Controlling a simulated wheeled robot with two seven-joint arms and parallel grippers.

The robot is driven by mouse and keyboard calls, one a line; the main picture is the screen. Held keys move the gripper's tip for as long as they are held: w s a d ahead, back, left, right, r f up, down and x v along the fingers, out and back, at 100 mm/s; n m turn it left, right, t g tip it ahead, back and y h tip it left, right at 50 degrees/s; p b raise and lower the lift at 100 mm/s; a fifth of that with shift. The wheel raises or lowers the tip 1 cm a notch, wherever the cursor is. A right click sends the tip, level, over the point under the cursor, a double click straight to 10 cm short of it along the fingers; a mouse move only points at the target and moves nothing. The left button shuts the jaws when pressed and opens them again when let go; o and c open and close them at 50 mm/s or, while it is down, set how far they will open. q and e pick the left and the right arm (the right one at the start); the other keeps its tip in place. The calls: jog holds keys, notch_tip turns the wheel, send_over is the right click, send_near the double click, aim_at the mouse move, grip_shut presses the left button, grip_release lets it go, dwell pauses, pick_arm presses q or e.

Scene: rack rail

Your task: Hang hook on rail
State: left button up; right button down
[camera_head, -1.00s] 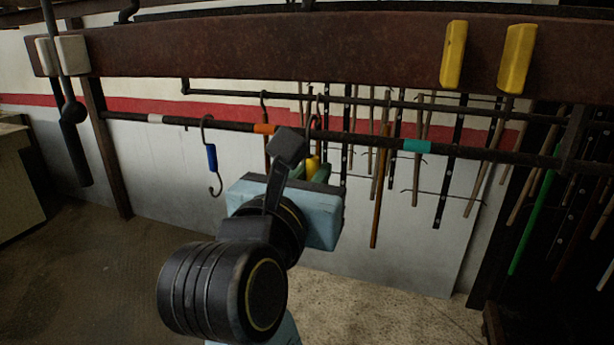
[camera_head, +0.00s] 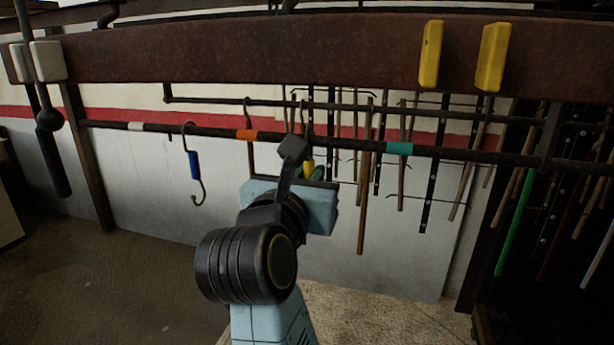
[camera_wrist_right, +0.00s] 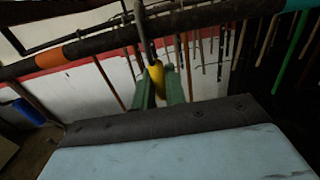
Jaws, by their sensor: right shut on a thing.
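The hook with a yellow grip (camera_head: 308,167) is held in my right gripper (camera_head: 316,173), partly hidden behind my wrist in the head view. In the right wrist view, the green fingers (camera_wrist_right: 158,92) are shut around the yellow grip (camera_wrist_right: 155,76). The hook's dark metal shank rises in front of the dark rail (camera_head: 340,143). I cannot tell whether its curved top is over the rail or only near it. The rail has white, orange (camera_head: 247,136) and teal (camera_head: 399,148) bands; the held hook is between orange and teal. My left gripper is not in view.
A hook with a blue grip (camera_head: 194,165) hangs on the rail between the white and orange bands. A rusty beam (camera_head: 250,50) with yellow blocks (camera_head: 492,57) runs above. Several thin rods (camera_head: 365,190) hang behind the rail. The floor below is clear.

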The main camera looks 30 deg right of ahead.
jog(key=shift+f, duration=0.3)
dwell(0.5)
jog(key=c, duration=1.4)
grip_release()
jog(key=shift+o, duration=0.2)
jog(key=shift+r, duration=0.15)
